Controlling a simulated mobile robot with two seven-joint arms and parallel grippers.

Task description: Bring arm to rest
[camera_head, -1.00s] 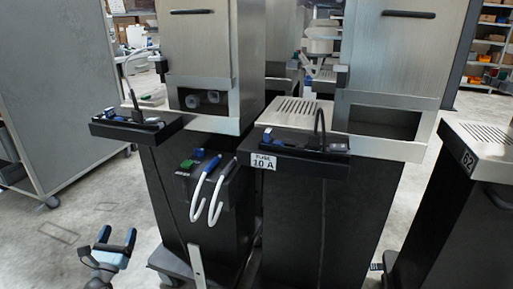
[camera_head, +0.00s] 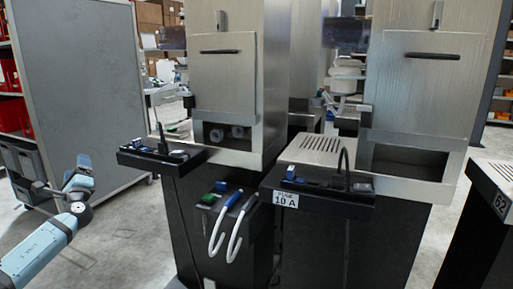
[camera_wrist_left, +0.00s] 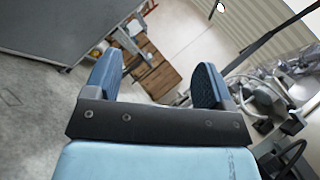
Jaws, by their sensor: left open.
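My left arm comes in from the lower left in the head view, with its left gripper (camera_head: 68,177) raised in the free space left of the dispensers. The gripper is open and empty. In the left wrist view its two blue-padded fingers (camera_wrist_left: 157,85) stand wide apart with nothing between them. Floor, cartons and the grey panel show behind them. My right gripper is in neither view.
Two steel dispensers (camera_head: 228,75) (camera_head: 425,95) on black stands fill the middle and right. A black tray (camera_head: 163,157) juts out at the left one, with white hoses (camera_head: 234,228) below. A grey panel (camera_head: 88,90) stands behind my left arm. Open floor (camera_head: 125,235) lies between.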

